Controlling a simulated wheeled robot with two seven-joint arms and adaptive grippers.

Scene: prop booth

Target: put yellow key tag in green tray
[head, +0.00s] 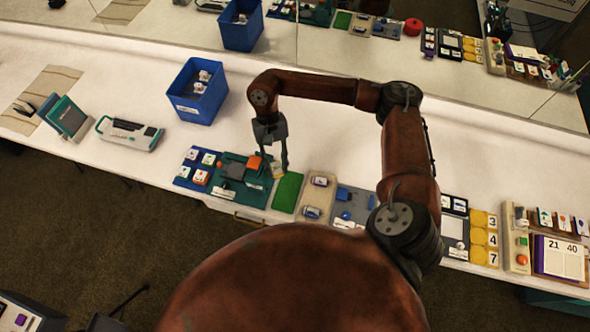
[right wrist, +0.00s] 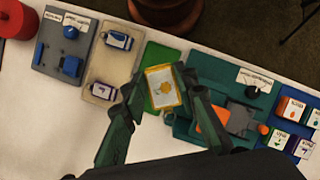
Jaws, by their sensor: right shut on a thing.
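The yellow key tag (right wrist: 164,88) is a small yellow-edged piece with a pale face and a yellow mark. My right gripper (head: 276,168) is shut on it, one finger at each side, as the right wrist view shows. The tag shows small and partly covered in the head view (head: 279,171). The green tray (head: 287,193) is a flat bright green rectangle just in front of the fingertips. In the right wrist view the tag overlaps the green tray (right wrist: 158,58); its height above the surface is hard to tell. My left gripper is not in view.
A teal board (head: 233,193) with an orange block (head: 254,162) lies left of the green tray. A beige tray (head: 317,198) lies close on its right. A blue bin (head: 197,90) stands behind left. White table is bare behind the trays.

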